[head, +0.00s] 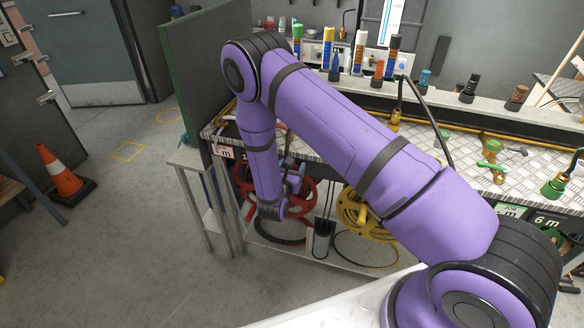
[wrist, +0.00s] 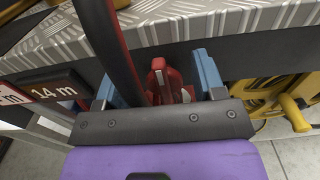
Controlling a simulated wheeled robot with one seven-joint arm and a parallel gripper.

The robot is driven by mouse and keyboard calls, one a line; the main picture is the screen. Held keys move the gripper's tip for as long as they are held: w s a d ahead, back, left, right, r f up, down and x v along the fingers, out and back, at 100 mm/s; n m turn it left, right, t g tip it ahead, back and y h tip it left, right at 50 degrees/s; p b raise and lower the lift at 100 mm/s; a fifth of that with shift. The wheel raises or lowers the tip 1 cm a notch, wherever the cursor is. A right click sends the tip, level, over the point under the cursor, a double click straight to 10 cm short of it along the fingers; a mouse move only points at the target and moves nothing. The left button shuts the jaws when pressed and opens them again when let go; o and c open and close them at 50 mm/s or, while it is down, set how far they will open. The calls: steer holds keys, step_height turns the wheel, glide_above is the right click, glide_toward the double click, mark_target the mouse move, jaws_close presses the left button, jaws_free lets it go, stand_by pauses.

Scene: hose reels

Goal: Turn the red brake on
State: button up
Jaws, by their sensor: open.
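A red reel (head: 308,198) hangs under the front edge of the metal-topped bench, partly hidden behind my arm. In the wrist view a red lever-like part (wrist: 159,78) stands upright under the bench edge. I take it for the red brake, but its setting cannot be told. My gripper (wrist: 156,76) has its two blue fingers spread wide, one on each side of the red part, with visible gaps. A dark curved band with a red edge (wrist: 108,45), likely the reel's rim, crosses near the left finger.
A yellow reel (head: 368,214) sits right of the red one, also in the wrist view (wrist: 282,95). A "14 m" label (wrist: 50,92) is on the left. The floor at left is open, with a traffic cone (head: 60,172).

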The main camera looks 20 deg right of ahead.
steer(key=shift+c, duration=0.4)
steer(key=c, duration=0.8)
steer(key=shift+o, duration=0.2)
steer(key=shift+m, duration=0.3)
steer(key=m, duration=0.3)
steer(key=shift+s+d+f+m, duration=0.15)
steer(key=shift+s+d+m, duration=0.15)
steer(key=shift+d+m, duration=0.1)
steer(key=shift+s+d+f+m, duration=0.2)
steer(key=shift+f+m, duration=0.2)
steer(key=shift+m, duration=1.85)
steer(key=shift+s+d+f+m, duration=0.2)
steer(key=shift+f+m, duration=0.2)
steer(key=shift+m, duration=1.8)
steer(key=shift+s+d+f+m, duration=0.15)
steer(key=shift+f+m, duration=0.25)
steer(key=shift+m, duration=1.85)
